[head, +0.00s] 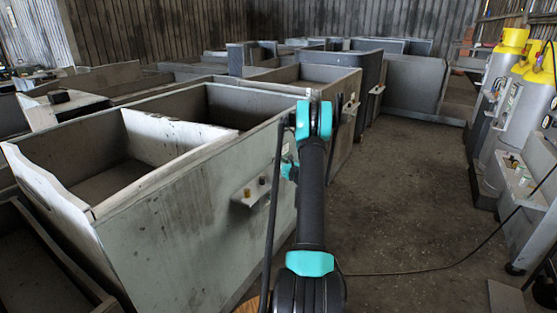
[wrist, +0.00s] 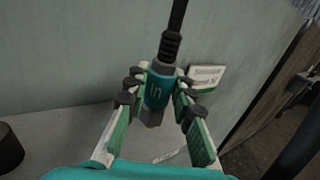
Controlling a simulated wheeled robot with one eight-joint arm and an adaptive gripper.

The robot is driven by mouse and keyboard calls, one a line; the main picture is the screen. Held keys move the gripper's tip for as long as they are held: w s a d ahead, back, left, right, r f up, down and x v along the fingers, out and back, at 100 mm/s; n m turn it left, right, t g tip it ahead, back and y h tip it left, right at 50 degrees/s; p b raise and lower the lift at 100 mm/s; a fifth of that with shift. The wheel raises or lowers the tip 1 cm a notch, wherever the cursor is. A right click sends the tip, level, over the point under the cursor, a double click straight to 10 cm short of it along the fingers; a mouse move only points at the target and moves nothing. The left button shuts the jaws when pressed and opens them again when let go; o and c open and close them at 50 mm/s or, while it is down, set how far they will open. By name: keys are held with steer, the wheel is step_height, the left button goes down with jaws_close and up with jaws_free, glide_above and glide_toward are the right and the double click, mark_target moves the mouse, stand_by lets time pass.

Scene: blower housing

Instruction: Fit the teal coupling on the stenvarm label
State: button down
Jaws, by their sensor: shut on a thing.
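In the wrist view my gripper (wrist: 158,98) is shut on the teal coupling (wrist: 158,88), with a finger on each side of it. The coupling has light marks on its teal body, a grey lower end and a ribbed black sleeve with a cable running up. It hangs close to upright over a pale ledge. A white label (wrist: 207,78) with a green band is on the grey wall just right of the coupling; its lettering is too blurred to read surely. A second pale label (wrist: 170,156) shows partly below, between the fingers. In the head view my arm mostly hides the gripper.
A dark round knob (wrist: 8,148) stands on the ledge at left. In the head view a small shelf (head: 254,192) with knobs sticks out from the grey housing (head: 180,240). Yellow-topped cylinders (head: 505,55) stand at right. The floor (head: 410,180) right of my arm is mostly clear.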

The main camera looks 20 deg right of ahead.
mark_target(279, 150)
steer(key=shift+f, duration=0.5)
steer(key=c, duration=1.2)
jaws_free()
step_height(279, 150, up, 10)
steer(key=shift+f, duration=0.1)
